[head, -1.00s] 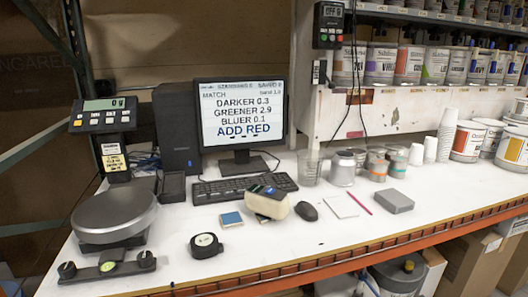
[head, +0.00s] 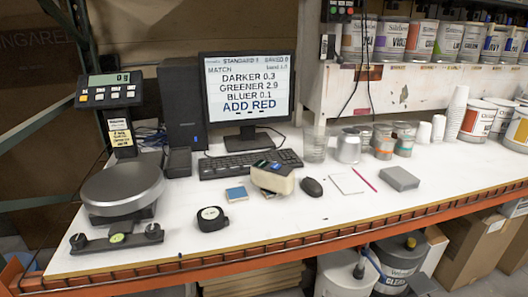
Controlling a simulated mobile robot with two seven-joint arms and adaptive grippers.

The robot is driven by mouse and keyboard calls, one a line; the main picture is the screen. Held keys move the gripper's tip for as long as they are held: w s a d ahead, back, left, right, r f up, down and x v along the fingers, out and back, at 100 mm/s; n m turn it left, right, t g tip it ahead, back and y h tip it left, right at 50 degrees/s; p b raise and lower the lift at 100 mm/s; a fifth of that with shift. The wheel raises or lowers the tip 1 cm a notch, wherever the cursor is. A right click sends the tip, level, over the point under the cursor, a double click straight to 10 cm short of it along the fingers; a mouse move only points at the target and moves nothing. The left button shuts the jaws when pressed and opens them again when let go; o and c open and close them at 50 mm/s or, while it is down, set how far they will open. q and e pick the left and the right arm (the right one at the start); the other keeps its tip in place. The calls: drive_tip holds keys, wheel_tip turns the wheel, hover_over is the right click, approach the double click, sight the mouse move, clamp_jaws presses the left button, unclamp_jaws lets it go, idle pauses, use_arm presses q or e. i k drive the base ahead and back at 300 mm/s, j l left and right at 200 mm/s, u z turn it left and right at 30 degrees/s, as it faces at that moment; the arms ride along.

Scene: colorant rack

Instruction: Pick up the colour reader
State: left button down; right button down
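A cream, block-shaped device with a dark top and a small blue patch, which looks like the colour reader (head: 273,181), rests on the white bench in front of the keyboard (head: 250,164). It sits partly over a small coloured card, and its underside is hidden. A blue sample card (head: 236,194) lies just to its left, and a black mouse (head: 312,187) lies to its right. Neither of my grippers shows in the head view.
A round scale (head: 122,188) stands at the left, with a black tape measure (head: 209,219) near the front edge. A monitor (head: 248,92) stands behind the keyboard. Cups and cans (head: 347,148) stand at the back right. The bench front before the reader is clear.

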sight(282, 180)
drive_tip(key=i+l+u, duration=0.25)
drive_tip(key=i+l, duration=0.15)
drive_tip(key=i, duration=0.2)
drive_tip(key=i+l+u, duration=0.3)
drive_tip(key=i+l, duration=0.15)
drive_tip(key=i, duration=0.1)
